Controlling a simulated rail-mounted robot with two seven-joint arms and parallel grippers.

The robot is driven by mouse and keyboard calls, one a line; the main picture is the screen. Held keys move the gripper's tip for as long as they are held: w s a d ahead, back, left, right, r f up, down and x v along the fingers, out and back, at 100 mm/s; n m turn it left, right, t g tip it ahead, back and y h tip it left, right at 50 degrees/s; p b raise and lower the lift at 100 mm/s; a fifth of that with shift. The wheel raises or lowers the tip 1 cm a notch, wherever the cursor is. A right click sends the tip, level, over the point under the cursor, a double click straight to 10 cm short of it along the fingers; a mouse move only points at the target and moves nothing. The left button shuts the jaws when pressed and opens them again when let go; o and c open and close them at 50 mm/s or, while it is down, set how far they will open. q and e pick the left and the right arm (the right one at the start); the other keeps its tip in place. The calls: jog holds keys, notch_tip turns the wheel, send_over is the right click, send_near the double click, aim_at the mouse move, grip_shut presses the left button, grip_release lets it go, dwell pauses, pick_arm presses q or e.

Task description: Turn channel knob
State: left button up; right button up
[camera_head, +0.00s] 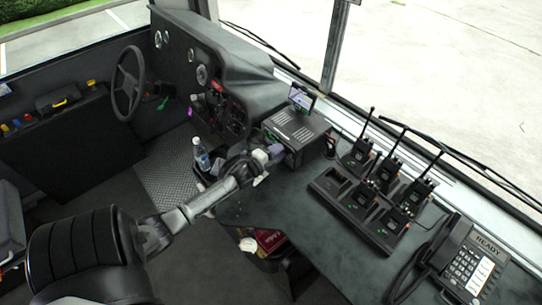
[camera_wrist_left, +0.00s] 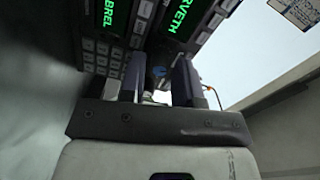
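The radio unit (camera_head: 297,128) is a dark box on the counter, with its front facing my left gripper (camera_head: 268,154). In the left wrist view, the radio face (camera_wrist_left: 118,52) has green lettered displays and rows of grey buttons. A small blue knob (camera_wrist_left: 158,71) shows between the two fingers of my left gripper (camera_wrist_left: 157,76). The fingers are apart, with gaps on both sides of the knob. I cannot tell how far the tips reach past it. In the head view, the gripper hides part of the radio front. My right gripper is out of view.
Handheld radios stand in a charger (camera_head: 350,207) on the counter. A desk phone (camera_head: 465,265) is at the right front. A water bottle (camera_head: 201,155) stands left of my gripper. The steering wheel (camera_head: 128,84) is farther left.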

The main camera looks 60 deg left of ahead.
pick_arm(q)
jog(key=b+v, duration=0.2)
jog(key=v, duration=1)
jog(key=shift+s+f, duration=0.1)
jog(key=shift+v, duration=0.75)
